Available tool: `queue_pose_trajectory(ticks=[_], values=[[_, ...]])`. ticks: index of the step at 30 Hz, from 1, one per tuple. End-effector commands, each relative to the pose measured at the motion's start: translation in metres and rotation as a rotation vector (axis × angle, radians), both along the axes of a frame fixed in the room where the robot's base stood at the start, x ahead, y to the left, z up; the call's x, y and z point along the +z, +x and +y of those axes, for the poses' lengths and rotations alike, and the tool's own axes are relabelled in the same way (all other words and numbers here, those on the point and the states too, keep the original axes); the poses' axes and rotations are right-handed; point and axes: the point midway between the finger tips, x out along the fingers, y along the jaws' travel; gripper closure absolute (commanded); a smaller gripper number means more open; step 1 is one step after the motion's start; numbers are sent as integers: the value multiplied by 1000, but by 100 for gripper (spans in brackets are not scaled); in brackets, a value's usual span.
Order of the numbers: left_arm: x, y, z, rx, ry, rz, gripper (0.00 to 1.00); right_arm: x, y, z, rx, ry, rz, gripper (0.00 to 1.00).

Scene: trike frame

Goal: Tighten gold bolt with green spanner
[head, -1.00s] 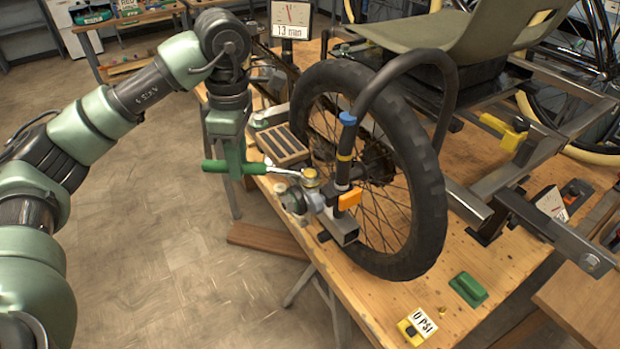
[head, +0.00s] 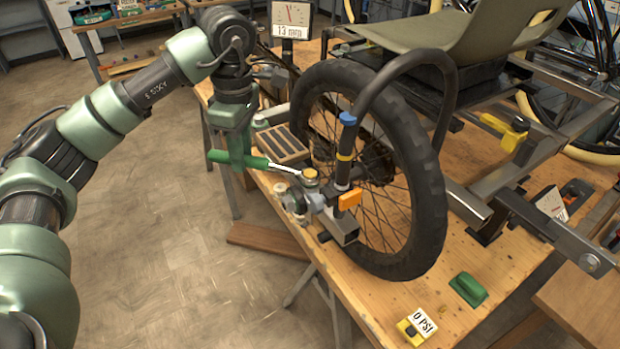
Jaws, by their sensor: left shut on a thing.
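The green spanner (head: 254,162) has a green handle and a silver shaft, and lies nearly level beside the table edge. My left gripper (head: 238,160) is shut on its handle. The spanner's silver end reaches right to the gold bolt (head: 310,174), which sits on top of the grey clamp-like joint left of the wheel. The tip seems to meet the bolt, but the exact fit is too small to tell. My right gripper is not in view.
A slotted block (head: 283,144) lies behind the spanner. A dial showing 13 (head: 291,20) stands at the back.

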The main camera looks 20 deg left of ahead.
Motion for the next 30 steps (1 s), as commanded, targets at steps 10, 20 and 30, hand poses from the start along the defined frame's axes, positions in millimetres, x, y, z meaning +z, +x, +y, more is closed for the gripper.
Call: queue_pose_trajectory(ticks=[10,20,30], values=[[1,-7,-1,58,-2,-6,100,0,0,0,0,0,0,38],[1,-17,-4,131,-2,-6,100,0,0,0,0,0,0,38],[1,-27,-6,206,-1,-4,100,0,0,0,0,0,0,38]])
